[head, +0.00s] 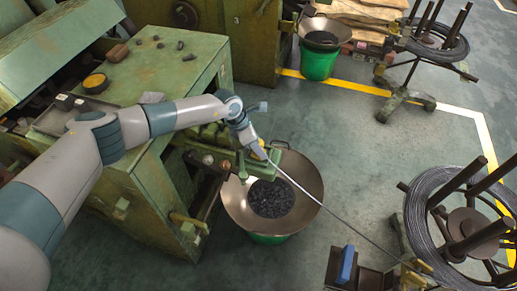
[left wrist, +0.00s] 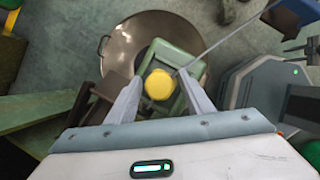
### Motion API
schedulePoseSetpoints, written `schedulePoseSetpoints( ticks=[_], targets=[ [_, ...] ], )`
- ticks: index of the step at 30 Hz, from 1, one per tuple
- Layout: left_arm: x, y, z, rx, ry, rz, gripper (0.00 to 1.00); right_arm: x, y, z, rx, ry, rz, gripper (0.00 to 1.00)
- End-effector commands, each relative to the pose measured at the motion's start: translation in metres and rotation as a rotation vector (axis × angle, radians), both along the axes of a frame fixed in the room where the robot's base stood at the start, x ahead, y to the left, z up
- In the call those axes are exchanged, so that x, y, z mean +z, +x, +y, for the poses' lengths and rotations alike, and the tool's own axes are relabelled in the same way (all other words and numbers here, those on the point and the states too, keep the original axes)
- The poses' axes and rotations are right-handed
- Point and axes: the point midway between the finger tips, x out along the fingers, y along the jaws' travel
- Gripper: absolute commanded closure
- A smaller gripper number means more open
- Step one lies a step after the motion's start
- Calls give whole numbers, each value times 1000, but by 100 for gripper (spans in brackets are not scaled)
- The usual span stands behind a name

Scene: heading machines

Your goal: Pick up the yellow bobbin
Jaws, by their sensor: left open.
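A yellow round piece (left wrist: 159,84), which looks like the yellow bobbin, shows in the left wrist view on or above a green machine part (left wrist: 177,57). My left gripper (left wrist: 161,77) is open, with one finger on each side of it; I cannot tell whether they touch it. In the head view, my left gripper (head: 251,141) is over the green machine's front arm, and a bit of yellow (head: 260,153) shows beside it. My right gripper is not in view.
A wide metal bowl (head: 309,163) with dark pieces stands below the gripper. A thin wire (head: 330,214) runs from the gripper area to a wire reel (head: 433,182) at right. The green machine (head: 165,68) stands at left. Open floor (head: 350,125) lies beyond the bowl.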

Motion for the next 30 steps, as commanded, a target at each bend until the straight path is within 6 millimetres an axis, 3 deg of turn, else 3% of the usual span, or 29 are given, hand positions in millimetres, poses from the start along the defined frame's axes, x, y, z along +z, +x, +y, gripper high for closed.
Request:
schedulePoseSetpoints(
  ticks=[5,11,23,30],
  targets=[
    [0,0,0,0,0,0,53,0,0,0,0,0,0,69],
    [0,0,0,0,0,0,96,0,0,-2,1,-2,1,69],
    [3,1,0,0,-1,-1,96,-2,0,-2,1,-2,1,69],
    [23,1,0,-2,0,-4,96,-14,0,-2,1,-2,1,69]
  ],
)
